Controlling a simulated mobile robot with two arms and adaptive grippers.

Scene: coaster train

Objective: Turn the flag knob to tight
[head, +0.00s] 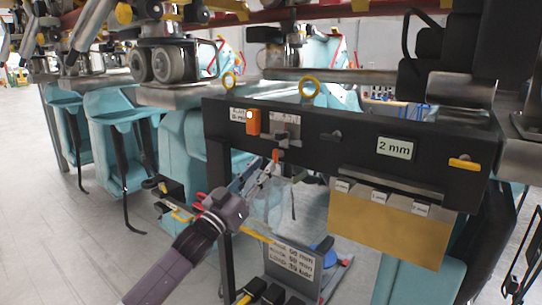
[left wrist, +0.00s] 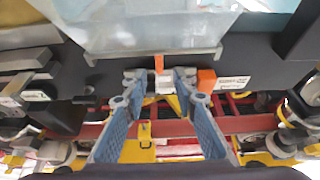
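The flag knob (head: 276,156) shows as a small orange tab under a grey metal plate (head: 288,133) on the front of a black beam. In the left wrist view its orange tab (left wrist: 158,63) appears between and just beyond my fingertips. My left gripper (head: 268,172) reaches up to it from below. In the left wrist view the two blue-grey fingers (left wrist: 160,80) stand apart, with a gap on either side of the knob's pale body. Whether either finger touches it cannot be told. The small lettering on the plate is unreadable. My right gripper is not in view.
An orange block (head: 253,121) sits left of the plate beside a white label. A dark lever (head: 331,137) and a "2 mm" sign (head: 395,148) are to the right. A clear container (head: 270,205) hangs close behind my gripper.

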